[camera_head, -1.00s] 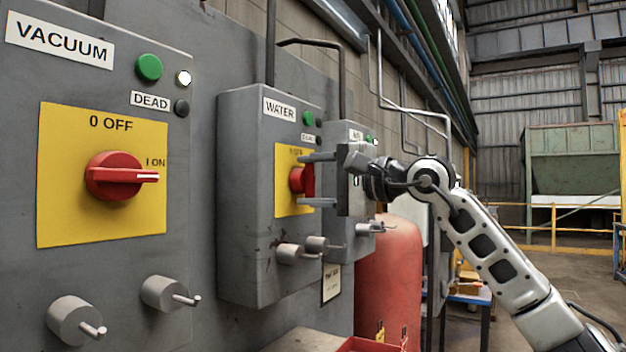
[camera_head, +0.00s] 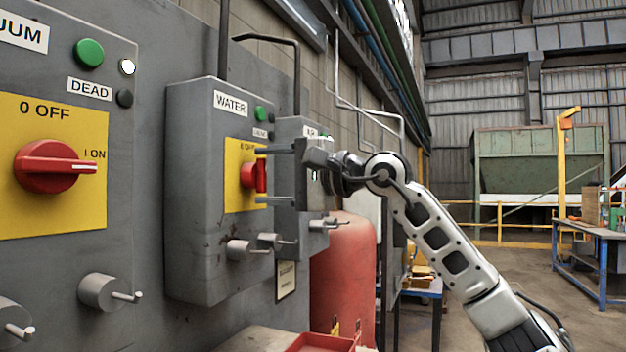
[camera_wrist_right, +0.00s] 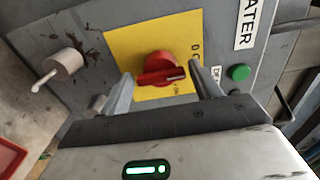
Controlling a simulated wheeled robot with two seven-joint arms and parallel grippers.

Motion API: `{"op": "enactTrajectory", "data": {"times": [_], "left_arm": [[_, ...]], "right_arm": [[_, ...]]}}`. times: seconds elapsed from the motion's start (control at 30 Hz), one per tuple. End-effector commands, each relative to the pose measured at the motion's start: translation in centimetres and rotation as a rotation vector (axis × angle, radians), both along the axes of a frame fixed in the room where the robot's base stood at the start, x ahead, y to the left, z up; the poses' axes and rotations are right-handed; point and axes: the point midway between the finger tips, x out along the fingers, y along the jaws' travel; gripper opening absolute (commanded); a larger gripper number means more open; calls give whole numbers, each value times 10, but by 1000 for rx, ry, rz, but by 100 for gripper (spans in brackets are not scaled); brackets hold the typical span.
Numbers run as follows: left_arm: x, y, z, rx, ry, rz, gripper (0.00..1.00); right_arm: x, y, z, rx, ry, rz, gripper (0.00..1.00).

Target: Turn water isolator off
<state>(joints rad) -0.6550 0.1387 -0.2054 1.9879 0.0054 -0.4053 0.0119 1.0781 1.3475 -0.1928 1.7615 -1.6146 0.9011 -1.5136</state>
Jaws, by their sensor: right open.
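The grey water isolator box (camera_head: 195,200) hangs on the wall panel and bears a "WATER" label. Its red rotary knob (camera_head: 250,177) sits on a yellow plate (camera_head: 233,200). My right gripper (camera_head: 262,176) is open in front of this knob, one finger above it and one below. In the right wrist view the red knob (camera_wrist_right: 160,68) shows between the two spread fingers (camera_wrist_right: 165,88), with clear space on both sides. The knob's handle points towards the ON side of the plate. I cannot tell whether a finger touches it. My left gripper is out of view.
The vacuum isolator, with its own red knob (camera_head: 52,166), stands nearer at left. An air box (camera_head: 305,205) is just beyond the water box. Pegs (camera_head: 238,250) stick out below the knob. A red tank (camera_head: 343,270) stands below my right arm. Open floor lies at right.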

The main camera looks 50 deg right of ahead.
Motion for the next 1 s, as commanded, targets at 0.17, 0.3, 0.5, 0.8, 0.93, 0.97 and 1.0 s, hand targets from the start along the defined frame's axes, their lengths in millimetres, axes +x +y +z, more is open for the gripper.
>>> {"op": "enactTrajectory", "data": {"times": [0.17, 0.3, 0.5, 0.8, 0.93, 0.97, 1.0], "left_arm": [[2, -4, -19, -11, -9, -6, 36], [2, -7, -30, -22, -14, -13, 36], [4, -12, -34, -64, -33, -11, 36], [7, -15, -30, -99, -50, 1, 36], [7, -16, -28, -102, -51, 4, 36], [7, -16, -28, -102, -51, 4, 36], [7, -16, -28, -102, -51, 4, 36]], "right_arm": [[-37, -11, -8, -5, -1, -6, 63], [-71, -21, -9, -5, -1, -6, 63], [-113, -32, -5, -4, -2, -3, 63], [-141, -40, -1, -4, 1, 0, 63], [-142, -40, 0, -3, 1, 1, 63], [-142, -40, 0, -3, 1, 1, 63], [-142, -40, 0, -3, 1, 1, 63]]}}
